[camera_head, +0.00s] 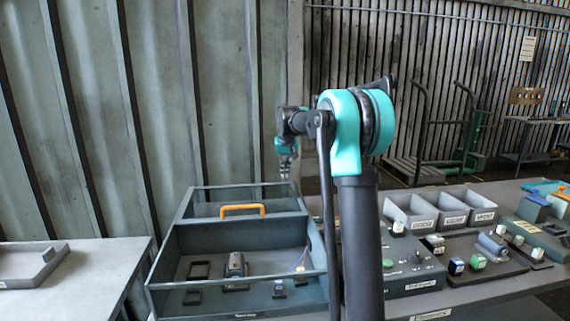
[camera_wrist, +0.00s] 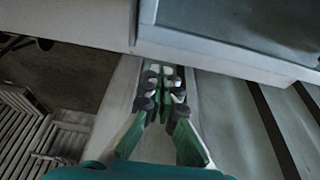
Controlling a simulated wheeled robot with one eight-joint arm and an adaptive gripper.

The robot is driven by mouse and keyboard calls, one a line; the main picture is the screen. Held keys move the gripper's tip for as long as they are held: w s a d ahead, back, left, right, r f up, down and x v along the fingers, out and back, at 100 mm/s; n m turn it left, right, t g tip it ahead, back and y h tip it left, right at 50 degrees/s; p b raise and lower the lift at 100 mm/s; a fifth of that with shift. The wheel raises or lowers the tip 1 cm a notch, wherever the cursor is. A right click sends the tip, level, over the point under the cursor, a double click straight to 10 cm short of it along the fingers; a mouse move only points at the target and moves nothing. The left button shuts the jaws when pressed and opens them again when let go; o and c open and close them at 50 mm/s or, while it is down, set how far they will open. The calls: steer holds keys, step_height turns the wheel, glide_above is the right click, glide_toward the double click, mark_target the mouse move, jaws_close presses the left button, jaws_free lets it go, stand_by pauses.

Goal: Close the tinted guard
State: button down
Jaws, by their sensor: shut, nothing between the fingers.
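The blower housing (camera_head: 160,270) is a dark grey open-topped box at the left of centre in the head view. The tinted guard (camera_head: 205,208) is a see-through panel in a grey frame at its back, with an orange handle (camera_head: 242,207). The housing's front part shows its inside; I cannot tell the guard's exact angle. My gripper (camera_head: 285,176) hangs near the guard's back right corner, apart from the handle. In the wrist view my gripper (camera_wrist: 164,78) has its fingertips together with nothing held, beside a grey box edge (camera_wrist: 220,62).
Several small parts lie inside the housing, including a dark block (camera_head: 235,266). To the right stand grey bins (camera_head: 410,211) and a control box (camera_head: 415,280). A grey tray (camera_head: 25,265) lies on the left table (camera_head: 100,262). A ribbed wall (camera_head: 170,110) rises behind.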

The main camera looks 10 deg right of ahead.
mark_target(297, 213)
steer(key=shift+s+f, duration=0.4)
steer(key=shift+s, duration=0.5)
steer(key=shift+s+f, duration=0.4)
steer(key=shift+s, duration=0.45)
steer(key=s, duration=2.4)
steer(key=shift+s, duration=0.25)
